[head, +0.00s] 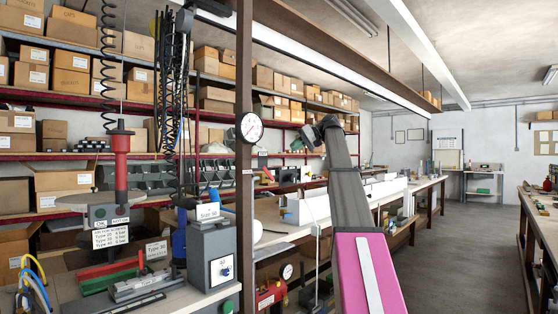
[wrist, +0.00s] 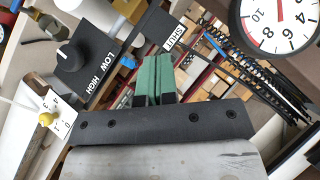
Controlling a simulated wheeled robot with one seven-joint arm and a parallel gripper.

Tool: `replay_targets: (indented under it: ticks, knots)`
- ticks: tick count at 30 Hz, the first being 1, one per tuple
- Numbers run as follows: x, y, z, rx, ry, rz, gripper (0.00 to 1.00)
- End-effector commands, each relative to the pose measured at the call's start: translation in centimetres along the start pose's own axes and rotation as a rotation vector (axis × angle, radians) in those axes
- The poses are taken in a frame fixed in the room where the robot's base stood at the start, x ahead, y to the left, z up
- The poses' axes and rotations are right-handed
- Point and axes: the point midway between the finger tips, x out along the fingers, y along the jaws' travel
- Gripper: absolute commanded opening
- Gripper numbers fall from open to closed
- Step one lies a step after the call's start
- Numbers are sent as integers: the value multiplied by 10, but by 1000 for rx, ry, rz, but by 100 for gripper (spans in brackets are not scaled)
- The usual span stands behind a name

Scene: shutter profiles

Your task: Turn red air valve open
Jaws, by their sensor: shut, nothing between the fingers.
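A small red part that looks like the air valve's handle (head: 265,170) shows beside the brown post, below the round gauge, in the head view. In the wrist view a dark plate marked SHUT (wrist: 174,38) lies just beyond my fingertips. I cannot make out the red handle clearly there; my fingers may hide part of it. My gripper (wrist: 158,62) has its green fingers together, with nothing seen between them. In the head view my arm reaches up and forward, and its wrist end (head: 322,130) is right of the post. Contact with the valve cannot be told.
The white round gauge (head: 250,128) is on the brown post (head: 244,190); it also shows at the wrist view's upper right (wrist: 280,18). A dark LOW/HIGH knob box (wrist: 82,60) is at left there. A grey box (head: 211,250) stands on the left bench. The aisle floor (head: 460,240) is clear.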

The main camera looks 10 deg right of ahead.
Motion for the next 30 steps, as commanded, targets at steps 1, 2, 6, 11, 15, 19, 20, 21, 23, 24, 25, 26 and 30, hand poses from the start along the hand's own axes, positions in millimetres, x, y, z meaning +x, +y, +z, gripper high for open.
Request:
replay_targets:
  ticks: [1,2,6,11,15,19,20,21,23,24,25,26,30]
  knots:
    - [5,0,1,0,-1,-1,0]
    - [8,0,1,0,-2,-1,0]
    - [30,-1,2,-2,0,-1,0]
    - [61,0,1,-3,0,-1,0]
    - [87,0,1,-3,0,-2,0]
    - [106,-1,10,-3,0,0,0]
    - [108,-1,14,-3,1,0,0]
    - [112,-1,17,-3,1,0,0]
    - [117,-1,21,-3,1,0,0]
    - [119,0,24,-3,2,0,0]
    - [121,0,25,-3,2,0,0]
    - [122,0,26,-3,2,0,0]
    - [125,0,29,-3,3,0,0]
